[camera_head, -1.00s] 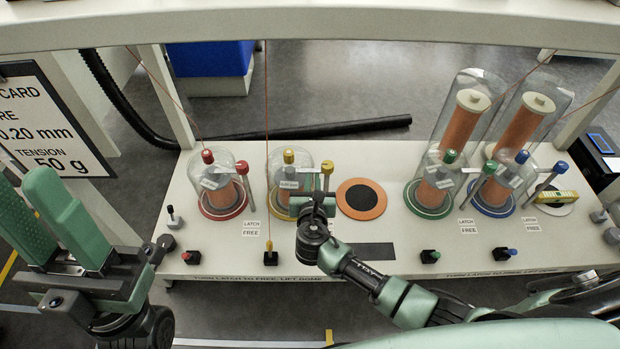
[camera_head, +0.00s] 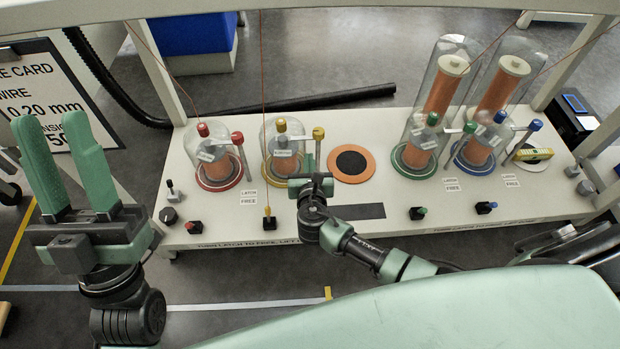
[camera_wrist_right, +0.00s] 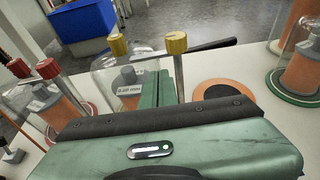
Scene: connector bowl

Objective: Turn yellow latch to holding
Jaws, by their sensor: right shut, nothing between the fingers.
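The yellow latch (camera_head: 318,134) is a yellow knob on a metal post, standing to the right of the yellow-ringed dome (camera_head: 283,150) over a spool. In the right wrist view the latch knob (camera_wrist_right: 176,42) and its post are just right of my fingers, very close; I cannot tell whether they touch. The dome's own yellow knob (camera_wrist_right: 118,45) is left of them. My right gripper (camera_head: 311,180) is shut and empty at the bench in front of the latch; its fingers (camera_wrist_right: 162,85) show together in the wrist view. My left gripper (camera_head: 52,118) is open, raised and empty at the left.
A red-ringed dome with a red latch (camera_head: 238,140) stands left of the yellow one. An orange disc (camera_head: 351,164) lies right of it. Green and blue domes with latches (camera_head: 534,126) and tall spools stand further right. A small yellow-topped plunger (camera_head: 268,220) is near the front edge.

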